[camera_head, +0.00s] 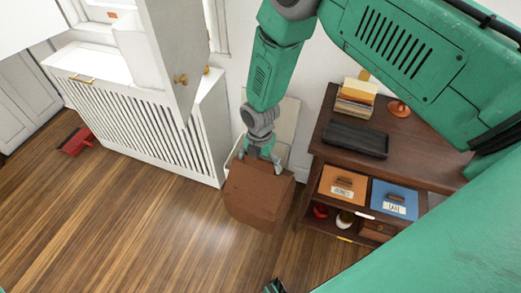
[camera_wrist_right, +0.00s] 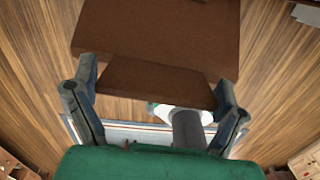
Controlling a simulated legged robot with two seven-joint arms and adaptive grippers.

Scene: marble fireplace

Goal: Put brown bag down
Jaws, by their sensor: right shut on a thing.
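The brown bag (camera_head: 260,198) is a boxy brown shape in the middle of the head view, in front of the white cabinet and the dark wood desk. My right gripper (camera_head: 262,160) is at its top edge and shut on it, with the bag below the fingers. In the right wrist view, the bag (camera_wrist_right: 160,35) fills the top middle, and the two fingers of my right gripper (camera_wrist_right: 152,95) reach its sides. The head view does not clearly show whether the bag touches the floor.
Wood floor (camera_head: 130,225) is clear on the left. The slatted white cabinet (camera_head: 130,130) stands behind left, with a red dustpan-like object (camera_head: 75,141) beside it. The dark desk (camera_head: 318,150) on the right holds books (camera_head: 356,98), a black tray (camera_head: 356,139), and orange and blue boxes (camera_head: 394,199).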

